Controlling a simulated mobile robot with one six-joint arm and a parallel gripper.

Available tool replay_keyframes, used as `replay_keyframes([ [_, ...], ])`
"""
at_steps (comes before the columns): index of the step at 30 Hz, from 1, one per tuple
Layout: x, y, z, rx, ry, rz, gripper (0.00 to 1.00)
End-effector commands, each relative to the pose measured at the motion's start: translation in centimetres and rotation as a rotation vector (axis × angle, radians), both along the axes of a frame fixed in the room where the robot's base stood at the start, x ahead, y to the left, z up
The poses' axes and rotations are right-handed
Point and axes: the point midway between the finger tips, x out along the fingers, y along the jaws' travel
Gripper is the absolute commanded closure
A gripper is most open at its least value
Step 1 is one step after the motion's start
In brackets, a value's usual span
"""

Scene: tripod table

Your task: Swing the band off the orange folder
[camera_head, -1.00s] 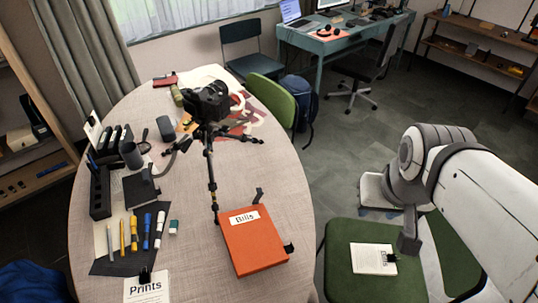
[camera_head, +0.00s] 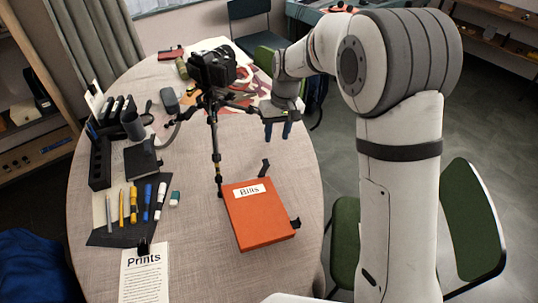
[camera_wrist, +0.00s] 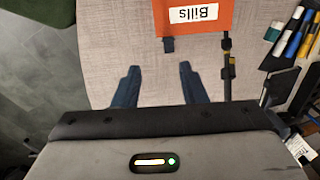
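The orange folder (camera_head: 266,222), labelled "Bills", lies flat on the table. One black tab (camera_head: 265,166) stands at its far edge and another (camera_head: 295,222) at its right edge. I see no band across its front face; whether these tabs are the band, I cannot tell. In the wrist view part of the folder (camera_wrist: 205,30) shows at the top, with a black tab (camera_wrist: 168,45) at its edge. My gripper (camera_head: 278,130) is open and empty above the table, beyond the folder's far edge. Its two blue fingers are apart in the wrist view (camera_wrist: 157,84).
A tripod with a black camera (camera_head: 212,68) stands left of my gripper. One tripod leg (camera_head: 216,150) comes down beside the folder's far left corner. Pens and markers (camera_head: 146,200) lie on a dark mat at left. A "Prints" sheet (camera_head: 144,280) is at the near edge.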

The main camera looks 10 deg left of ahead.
Motion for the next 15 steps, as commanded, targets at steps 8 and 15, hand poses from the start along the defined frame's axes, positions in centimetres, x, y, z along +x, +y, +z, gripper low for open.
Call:
replay_keyframes([
  [8,0.9,2.6,-3.8,0.0,0.027,0.04,0.62],
  [15,0.6,2.9,-7.3,-0.001,0.028,0.039,0.62],
])
